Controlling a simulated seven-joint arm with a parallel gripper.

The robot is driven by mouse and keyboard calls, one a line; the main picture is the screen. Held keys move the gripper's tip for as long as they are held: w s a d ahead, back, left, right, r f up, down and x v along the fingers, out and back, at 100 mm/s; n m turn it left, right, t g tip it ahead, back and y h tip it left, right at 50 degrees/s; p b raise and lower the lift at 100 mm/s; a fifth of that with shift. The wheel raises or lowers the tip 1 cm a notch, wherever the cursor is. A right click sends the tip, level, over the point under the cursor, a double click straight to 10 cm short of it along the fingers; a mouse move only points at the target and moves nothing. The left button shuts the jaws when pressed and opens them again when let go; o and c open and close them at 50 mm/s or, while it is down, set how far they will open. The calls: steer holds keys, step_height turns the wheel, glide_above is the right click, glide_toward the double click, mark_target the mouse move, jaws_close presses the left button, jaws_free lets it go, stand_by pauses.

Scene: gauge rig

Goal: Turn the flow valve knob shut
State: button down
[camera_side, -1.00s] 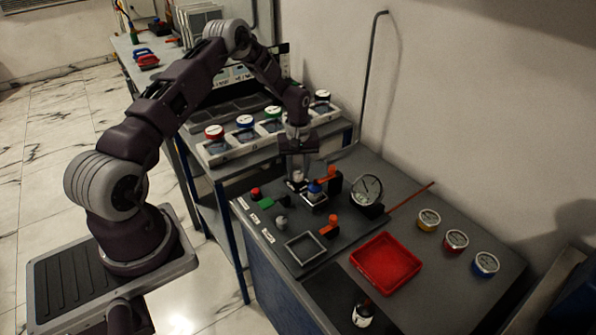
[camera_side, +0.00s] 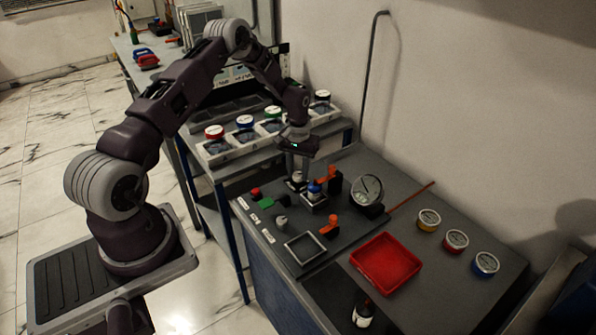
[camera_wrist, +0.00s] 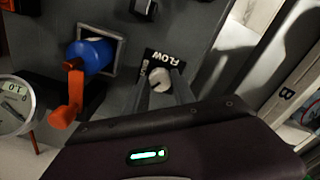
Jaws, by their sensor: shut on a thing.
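The flow valve knob (camera_wrist: 158,78) is a small pale round knob with a dark pointer mark, beside a black label reading FLOW in the wrist view. In the side view the knob (camera_side: 297,177) sits at the back of the grey panel. My gripper (camera_wrist: 158,84) is shut on the knob, one finger on each side of it. In the side view my gripper (camera_side: 298,172) points straight down at the knob. Part of the label is hidden by the fingers.
Close beside the knob stand a blue bottle (camera_wrist: 90,55) in a square holder and an orange lever (camera_wrist: 68,97). A dial gauge (camera_side: 367,190) stands to the right.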

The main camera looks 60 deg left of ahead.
mark_target(298, 174)
steer(key=m, duration=1.1)
steer(key=shift+m, duration=0.4)
stand_by(0.4)
steer(key=c, duration=1.1)
jaws_free()
steer(key=shift+o, duration=0.2)
step_height(298, 174, up, 7)
steer(key=shift+r, duration=0.1)
